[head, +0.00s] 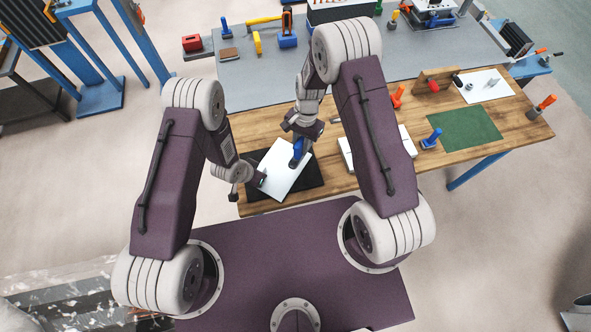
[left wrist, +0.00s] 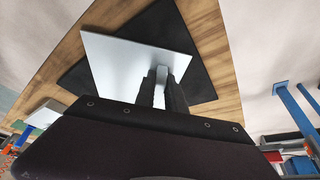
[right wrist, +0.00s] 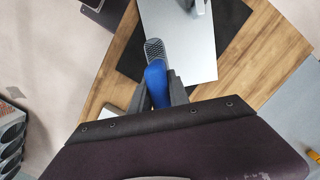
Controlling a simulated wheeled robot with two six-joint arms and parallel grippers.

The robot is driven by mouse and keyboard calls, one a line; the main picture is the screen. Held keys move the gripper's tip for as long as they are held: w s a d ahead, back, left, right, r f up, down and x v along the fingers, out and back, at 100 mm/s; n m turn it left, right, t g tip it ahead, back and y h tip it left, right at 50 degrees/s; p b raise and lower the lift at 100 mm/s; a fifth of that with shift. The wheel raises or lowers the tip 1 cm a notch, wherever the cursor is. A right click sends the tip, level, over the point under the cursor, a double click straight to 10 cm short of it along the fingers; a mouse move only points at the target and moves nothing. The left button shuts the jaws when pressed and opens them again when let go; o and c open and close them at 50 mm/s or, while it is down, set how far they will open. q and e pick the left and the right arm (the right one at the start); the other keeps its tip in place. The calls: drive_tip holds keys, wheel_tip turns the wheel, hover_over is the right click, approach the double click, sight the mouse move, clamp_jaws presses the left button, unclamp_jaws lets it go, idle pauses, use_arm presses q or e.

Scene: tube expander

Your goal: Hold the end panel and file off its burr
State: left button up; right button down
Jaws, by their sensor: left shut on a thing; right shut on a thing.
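The end panel (head: 283,178) is a flat, pale plate lying at an angle over a black mat (head: 313,178) near the bench's front left edge. It also shows in the left wrist view (left wrist: 125,62) and the right wrist view (right wrist: 180,45). My left gripper (head: 261,182) is shut on the panel's near left edge. My right gripper (head: 297,150) is shut on a blue-handled file (right wrist: 156,82). The file's grey, ridged head (right wrist: 154,49) is at the panel's edge; I cannot tell whether it touches. The burr cannot be made out.
The wooden bench top (head: 345,183) has pale plates (head: 345,152) right of the mat, partly hidden by my right arm. A green mat (head: 465,129) and a blue-handled tool (head: 431,138) lie farther right. Several tools stand on the grey rear surface (head: 240,82).

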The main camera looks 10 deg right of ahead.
use_arm(q)
drive_tip(key=o, duration=1.6)
drive_tip(key=shift+o, duration=0.2)
drive_tip(key=o, duration=0.5)
